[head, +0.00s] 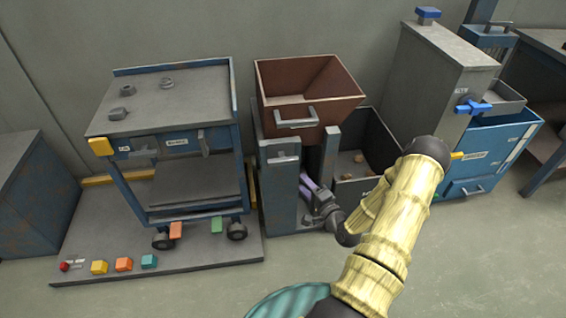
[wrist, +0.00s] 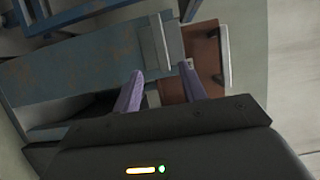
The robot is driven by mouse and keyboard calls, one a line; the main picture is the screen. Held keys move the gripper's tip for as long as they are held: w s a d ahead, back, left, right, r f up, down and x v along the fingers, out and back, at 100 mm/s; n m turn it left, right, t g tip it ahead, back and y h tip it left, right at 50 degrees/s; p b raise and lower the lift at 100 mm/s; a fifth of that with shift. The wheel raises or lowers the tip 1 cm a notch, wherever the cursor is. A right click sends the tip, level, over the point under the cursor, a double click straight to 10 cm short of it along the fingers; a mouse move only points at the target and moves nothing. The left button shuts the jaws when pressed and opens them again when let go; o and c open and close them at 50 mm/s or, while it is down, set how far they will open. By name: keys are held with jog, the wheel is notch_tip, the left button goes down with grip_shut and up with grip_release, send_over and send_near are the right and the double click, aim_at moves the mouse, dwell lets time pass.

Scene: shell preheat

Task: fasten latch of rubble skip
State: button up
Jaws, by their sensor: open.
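The rubble skip (head: 283,83) is a brown, open-topped hopper with a grey front handle (head: 296,117), held between blue-grey posts. A pale grey bar (head: 284,155), perhaps the latch, is on the front post (head: 282,195). My gripper (head: 306,181) has purple fingers and sits low, just right of that post and below the skip. In the wrist view, my gripper (wrist: 160,84) is open with nothing seen between its fingers. The brown skip (wrist: 203,50) is beyond the right finger, and a grey bar (wrist: 161,42) lies ahead of the fingertips. I cannot tell whether the latch is engaged.
A dark bin (head: 386,188) with a few lumps stands behind my forearm. A blue trolley (head: 147,190) stands left on a grey platform (head: 195,258) with coloured blocks. A blue-grey machine with a blue valve handle (head: 472,107) is at right. The floor at front right is clear.

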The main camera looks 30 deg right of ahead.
aim_at(285, 164)
jog(key=w, duration=0.4)
jog(key=w+a+b, duration=0.1)
jog(key=w, duration=0.8)
jog(key=shift+w+a+b, duration=0.25)
jog(key=shift+b, duration=0.15)
grip_shut()
